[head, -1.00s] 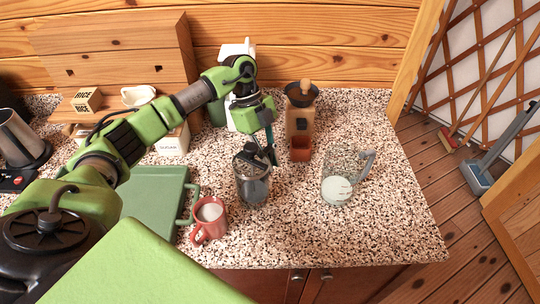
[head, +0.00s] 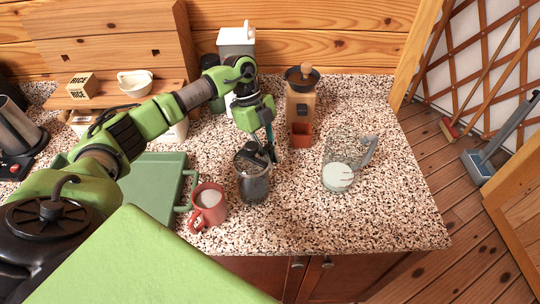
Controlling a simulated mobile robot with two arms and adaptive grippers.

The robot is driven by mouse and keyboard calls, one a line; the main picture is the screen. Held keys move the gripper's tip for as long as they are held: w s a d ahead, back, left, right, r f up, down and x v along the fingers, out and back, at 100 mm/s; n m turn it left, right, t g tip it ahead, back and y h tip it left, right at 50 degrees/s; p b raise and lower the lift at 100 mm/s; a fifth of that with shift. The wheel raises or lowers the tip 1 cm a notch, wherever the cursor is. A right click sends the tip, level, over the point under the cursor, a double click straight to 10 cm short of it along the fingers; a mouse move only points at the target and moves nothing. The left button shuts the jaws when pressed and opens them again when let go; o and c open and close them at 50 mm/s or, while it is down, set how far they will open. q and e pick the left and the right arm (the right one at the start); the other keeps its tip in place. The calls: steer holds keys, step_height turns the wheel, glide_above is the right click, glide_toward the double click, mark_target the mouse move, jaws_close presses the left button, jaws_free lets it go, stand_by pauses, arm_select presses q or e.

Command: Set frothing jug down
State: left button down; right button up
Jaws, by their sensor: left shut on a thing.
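The frothing jug, a dark grey cylindrical vessel with a black top (head: 253,180), is upright over the front middle of the speckled counter (head: 300,225). My left gripper (head: 270,153) reaches down from behind and is shut on the jug at its right rear side. The fingertips are partly hidden there. I cannot tell whether the jug's base touches the counter or is slightly above it. My right gripper is not in view.
A red mug (head: 207,214) stands close left of the jug, beside a green tray (head: 155,190). A glass pitcher with white liquid (head: 338,178) stands to the right. A wooden grinder (head: 301,107) is behind. Counter between jug and pitcher is clear.

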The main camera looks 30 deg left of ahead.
arm_select(q)
steer(key=shift+f, duration=0.3)
steer(key=c, duration=2)
jaws_free()
steer(key=v, duration=1.2)
